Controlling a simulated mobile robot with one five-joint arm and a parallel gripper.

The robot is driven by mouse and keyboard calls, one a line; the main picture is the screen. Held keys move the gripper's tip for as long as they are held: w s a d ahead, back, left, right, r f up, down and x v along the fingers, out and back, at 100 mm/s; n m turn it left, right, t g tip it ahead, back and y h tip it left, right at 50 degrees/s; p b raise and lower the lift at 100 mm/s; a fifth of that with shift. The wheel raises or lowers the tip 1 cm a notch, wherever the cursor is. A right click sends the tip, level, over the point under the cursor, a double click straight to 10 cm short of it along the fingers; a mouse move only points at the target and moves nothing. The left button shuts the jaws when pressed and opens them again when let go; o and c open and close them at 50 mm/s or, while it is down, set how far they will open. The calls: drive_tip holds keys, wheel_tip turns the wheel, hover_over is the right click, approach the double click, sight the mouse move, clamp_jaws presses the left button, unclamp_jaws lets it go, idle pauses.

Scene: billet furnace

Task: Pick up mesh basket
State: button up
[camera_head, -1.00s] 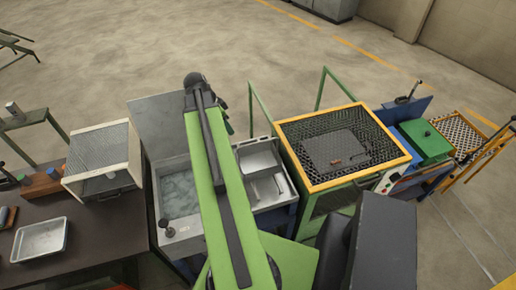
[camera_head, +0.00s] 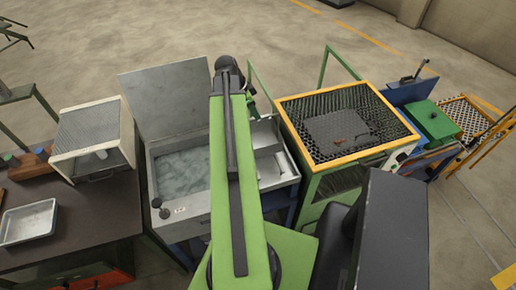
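I cannot pick out the mesh basket for sure. A yellow-framed mesh top (camera_head: 290,120) sits on a green stand right of centre, with a dark flat mesh piece (camera_head: 340,130) on it. My green arm reaches up the middle of the camera_head view, over the grey tank (camera_head: 180,209). Its dark end, with my gripper (camera_head: 262,98) partly showing behind it, is above the tank's right half. The arm hides the fingertips, so I cannot see whether they are open or hold anything.
A cream box with a mesh top (camera_head: 88,132) and a metal tray (camera_head: 28,222) are on the dark table (camera_head: 100,215) at left. A green box (camera_head: 434,119) and a yellow-framed perforated rack (camera_head: 466,114) stand at right. Open floor lies behind.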

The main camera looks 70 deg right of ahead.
drive_tip(key=shift+s+d+f, duration=0.1)
drive_tip(key=shift+f, duration=0.15)
drive_tip(key=b+x, duration=0.4)
drive_tip(key=x, duration=0.1)
drive_tip(key=shift+f+b, duration=0.1)
drive_tip(key=shift+b, duration=0.2)
drive_tip(key=shift+f, duration=0.25)
clamp_jaws()
idle(1.5)
